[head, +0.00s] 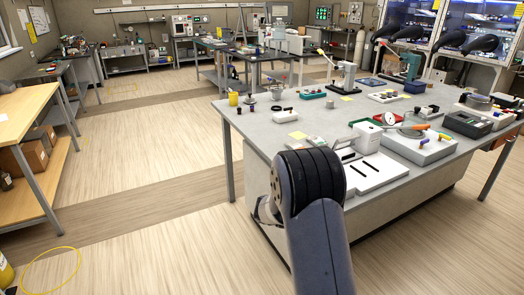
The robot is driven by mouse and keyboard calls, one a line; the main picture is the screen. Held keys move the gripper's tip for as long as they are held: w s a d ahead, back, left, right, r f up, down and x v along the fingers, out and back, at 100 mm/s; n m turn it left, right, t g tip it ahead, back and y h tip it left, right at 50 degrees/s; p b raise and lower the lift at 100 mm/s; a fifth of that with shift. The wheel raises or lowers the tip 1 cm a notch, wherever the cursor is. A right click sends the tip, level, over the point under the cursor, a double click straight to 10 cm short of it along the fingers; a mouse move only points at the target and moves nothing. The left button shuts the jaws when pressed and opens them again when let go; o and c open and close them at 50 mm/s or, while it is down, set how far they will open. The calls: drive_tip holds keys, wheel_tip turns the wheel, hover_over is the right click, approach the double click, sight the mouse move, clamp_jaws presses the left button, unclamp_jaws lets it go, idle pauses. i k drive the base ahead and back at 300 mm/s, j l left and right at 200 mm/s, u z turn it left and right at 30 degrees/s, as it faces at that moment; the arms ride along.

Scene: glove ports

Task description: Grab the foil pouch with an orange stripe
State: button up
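I cannot make out a foil pouch with an orange stripe in the head view. Items on the far benches are too small to tell. My own dark arm link rises from the bottom middle and hides part of the near bench's front side. My gripper does not show.
A large grey bench (262,128) at the right holds several instruments, including a white device with colored knobs (420,143) and a yellow cup (233,98). A wooden bench (18,112) stands at left. Glove-port cabinets (465,22) stand at back right. The left-middle floor (150,160) is clear.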

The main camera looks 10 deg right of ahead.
sight(293, 145)
drive_tip(key=i+j+u, duration=0.1)
drive_tip(key=i+u, duration=0.45)
drive_tip(key=i, duration=2)
drive_tip(key=i+z, duration=0.2)
drive_tip(key=z, duration=0.25)
drive_tip(key=i+j+z, duration=0.15)
drive_tip(key=z, duration=0.25)
drive_tip(key=i+j+z, duration=0.15)
drive_tip(key=z, duration=0.3)
drive_tip(key=i+z, duration=0.1)
drive_tip(key=z, duration=0.6)
